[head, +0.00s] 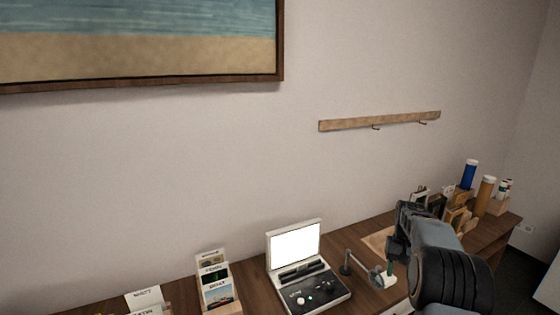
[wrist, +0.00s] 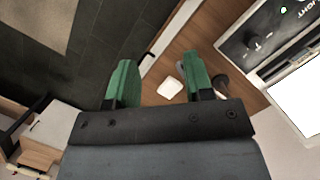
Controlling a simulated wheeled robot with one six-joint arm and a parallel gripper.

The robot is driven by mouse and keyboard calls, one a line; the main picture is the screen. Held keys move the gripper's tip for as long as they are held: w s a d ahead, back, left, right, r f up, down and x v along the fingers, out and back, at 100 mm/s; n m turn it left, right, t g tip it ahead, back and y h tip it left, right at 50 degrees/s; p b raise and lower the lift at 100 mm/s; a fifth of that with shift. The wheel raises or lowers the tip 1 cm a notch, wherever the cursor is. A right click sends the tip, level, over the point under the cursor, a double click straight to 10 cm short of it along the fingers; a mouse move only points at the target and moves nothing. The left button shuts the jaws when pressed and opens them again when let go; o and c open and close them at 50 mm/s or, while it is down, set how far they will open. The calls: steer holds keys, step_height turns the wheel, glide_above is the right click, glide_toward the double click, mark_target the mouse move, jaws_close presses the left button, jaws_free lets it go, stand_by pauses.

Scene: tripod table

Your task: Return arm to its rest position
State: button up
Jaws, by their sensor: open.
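My arm reaches in from the right in the head view, with my gripper (head: 395,250) above the right part of the wooden table (head: 255,288). In the wrist view my gripper (wrist: 160,82) has its two green fingers spread apart, with nothing between them. A small white object (wrist: 169,88) lies on the table below, near the right finger. In the head view a small stand with a round clear part (head: 376,278) is just left of and below my gripper.
An open case with a bright white panel (head: 294,242) stands left of my gripper; the case also shows in the wrist view (wrist: 300,95). A card holder (head: 217,288) is further left. Blue (head: 469,175) and tan (head: 485,195) tubes stand at the right end. A hook rail (head: 380,121) is on the wall.

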steer(key=s+a+r+n+t, duration=0.2)
steer(key=s+a+r+t, duration=0.1)
steer(key=s+a, duration=0.6)
steer(key=s+a+r+n+t+h, duration=0.1)
steer(key=s+a+r+t, duration=0.3)
steer(key=s+a, duration=0.6)
steer(key=s+r+n, duration=0.1)
steer(key=s, duration=0.3)
steer(key=shift+s+r, duration=0.15)
steer(key=shift+r, duration=0.2)
steer(key=shift+c, duration=0.5)
